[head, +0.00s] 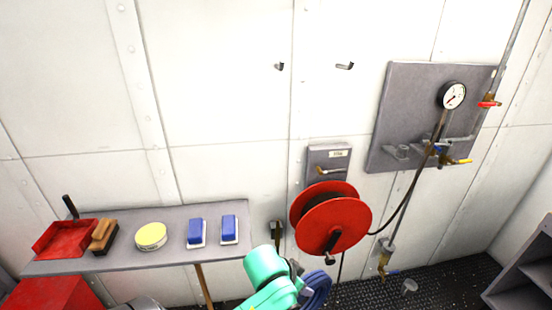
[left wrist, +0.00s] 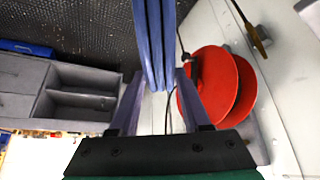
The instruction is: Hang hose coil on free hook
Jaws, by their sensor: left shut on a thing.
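The blue hose coil (left wrist: 155,40) stands between the fingers of my left gripper (left wrist: 157,85) in the left wrist view, and the gripper is shut on it. In the head view the coil (head: 317,288) shows at the bottom, partly hidden behind my teal left wrist. My right gripper is not in view.
A red hose reel (head: 305,212) juts from the wall below the hooks. A gauge panel (head: 400,100) with valves and pipes is at right. A shelf (head: 180,222) at left holds a dustpan, brushes and a round tin. The wall around the hooks is clear.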

